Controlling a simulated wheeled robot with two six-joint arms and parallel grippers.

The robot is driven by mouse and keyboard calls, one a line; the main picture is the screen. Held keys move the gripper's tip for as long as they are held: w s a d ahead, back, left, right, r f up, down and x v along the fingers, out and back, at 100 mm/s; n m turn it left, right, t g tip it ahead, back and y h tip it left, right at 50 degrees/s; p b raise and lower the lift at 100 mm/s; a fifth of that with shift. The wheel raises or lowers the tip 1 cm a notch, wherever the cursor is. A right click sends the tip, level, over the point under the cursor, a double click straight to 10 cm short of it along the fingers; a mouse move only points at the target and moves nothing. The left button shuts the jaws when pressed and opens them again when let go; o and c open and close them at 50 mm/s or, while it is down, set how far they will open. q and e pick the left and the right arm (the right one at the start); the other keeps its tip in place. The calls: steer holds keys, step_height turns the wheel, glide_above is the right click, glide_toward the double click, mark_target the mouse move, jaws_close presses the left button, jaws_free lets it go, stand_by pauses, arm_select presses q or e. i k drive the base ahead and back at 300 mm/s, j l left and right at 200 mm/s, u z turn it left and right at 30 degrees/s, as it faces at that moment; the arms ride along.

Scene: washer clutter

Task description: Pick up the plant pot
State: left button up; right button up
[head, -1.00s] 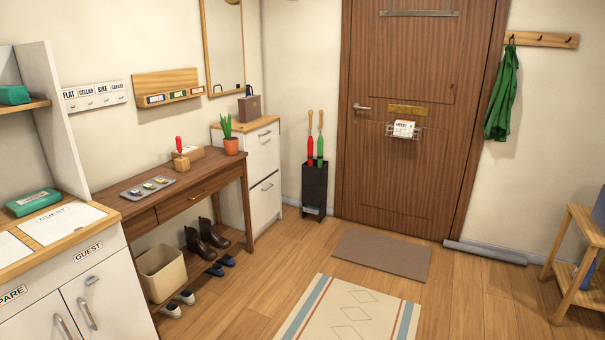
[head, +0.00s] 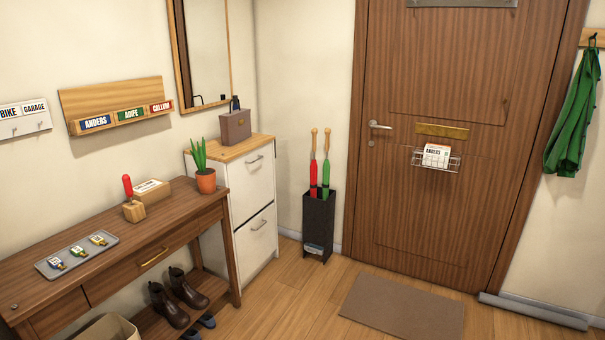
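The plant pot (head: 206,182) is a small orange-brown pot with a green spiky plant (head: 199,156) in it. It stands upright at the far right end of the brown wooden console table (head: 60,304), close to the white cabinet. Neither of my grippers shows in the head view.
On the table are a grey tray (head: 97,255) with several key tags, a wooden block with a red-handled tool (head: 132,209) and a wooden box (head: 151,190). A white cabinet (head: 247,195) bearing a brown box (head: 235,126) stands behind. Boots (head: 187,288) sit on the lower shelf. Floor to the right is mostly clear.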

mark_target(205, 176)
steer(key=i, duration=1.8)
steer(key=u, duration=0.05)
